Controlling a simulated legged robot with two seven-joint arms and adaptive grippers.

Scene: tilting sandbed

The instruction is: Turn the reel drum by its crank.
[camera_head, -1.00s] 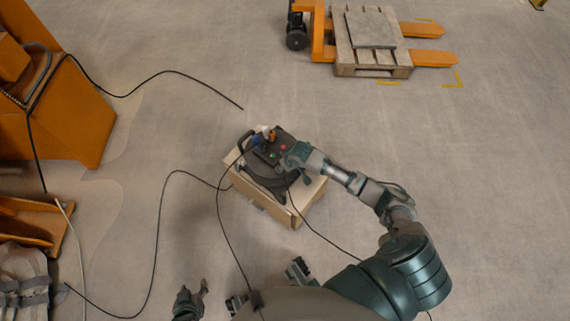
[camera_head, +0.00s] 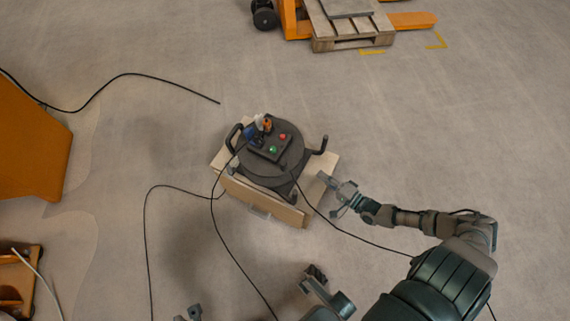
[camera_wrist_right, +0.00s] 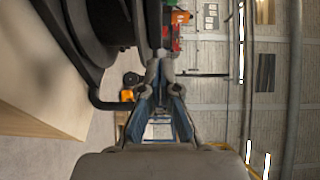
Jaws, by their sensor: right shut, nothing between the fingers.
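The black reel drum (camera_head: 297,172) stands on a light wooden crate (camera_head: 325,172), with its crank (camera_head: 321,147) bent out on the right side. The drum's dark round side (camera_wrist_right: 88,35) fills the upper left of the wrist view. A bent black bar (camera_wrist_right: 97,100), which looks like the crank, passes just left of the fingers there. My right gripper (camera_head: 326,179) is shut and empty, in front and to the right of the crank, apart from it in the head view. It also shows in the wrist view (camera_wrist_right: 161,70). My left gripper (camera_head: 192,314) barely shows at the bottom edge; its jaws are unclear.
A control box (camera_head: 269,148) with red and green buttons and plugs sits on the drum. Black cables (camera_head: 213,205) trail over the floor. An orange machine (camera_head: 35,145) stands at left and a pallet (camera_head: 345,30) at the back.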

